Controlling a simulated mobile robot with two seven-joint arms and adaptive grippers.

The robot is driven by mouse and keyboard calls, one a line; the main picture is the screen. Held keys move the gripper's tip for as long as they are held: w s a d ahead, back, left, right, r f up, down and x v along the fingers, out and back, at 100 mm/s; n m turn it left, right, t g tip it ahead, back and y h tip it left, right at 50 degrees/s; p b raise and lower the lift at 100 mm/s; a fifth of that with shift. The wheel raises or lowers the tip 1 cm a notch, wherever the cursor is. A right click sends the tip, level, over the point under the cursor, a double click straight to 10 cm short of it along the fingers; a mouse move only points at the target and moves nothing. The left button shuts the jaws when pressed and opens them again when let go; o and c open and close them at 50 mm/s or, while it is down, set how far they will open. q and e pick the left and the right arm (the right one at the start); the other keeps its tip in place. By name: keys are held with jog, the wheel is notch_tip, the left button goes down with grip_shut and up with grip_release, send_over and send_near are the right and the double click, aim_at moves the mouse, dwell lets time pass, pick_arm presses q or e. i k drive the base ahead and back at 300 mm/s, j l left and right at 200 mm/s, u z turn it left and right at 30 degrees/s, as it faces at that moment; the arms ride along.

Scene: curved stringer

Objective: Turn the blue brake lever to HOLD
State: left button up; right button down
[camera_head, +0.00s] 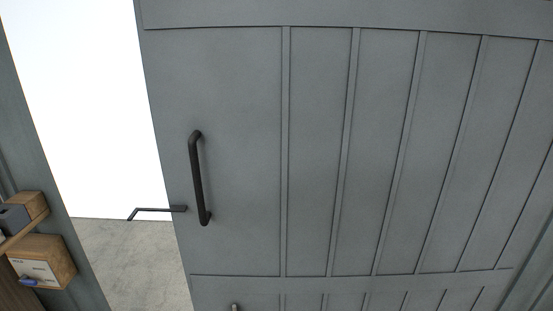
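A small blue lever (28,282) sits low on the front of a wooden box (58,262) at the far left edge of the head view. The box has a white label plate (33,269) above the lever. The lever lies roughly level across the plate's lower part. Any lettering on the plate is too small to read, so I cannot tell which mark the lever points to. I cannot make out either of my grippers in this view.
A large grey panelled door (240,100) fills most of the view, with a black vertical pull handle (197,178) and a dark bent handle (155,210) at its left edge. Left of it is a bright opening over a stone-like floor (130,265).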

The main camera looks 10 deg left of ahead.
aim_at(24, 280)
jog(key=u, duration=2.2)
jog(key=i+l+u, duration=0.35)
jog(key=i, duration=0.4)
jog(key=i+l+u, duration=0.3)
jog(key=i, duration=0.45)
jog(key=i+l+u, duration=0.35)
jog(key=i+l, duration=0.3)
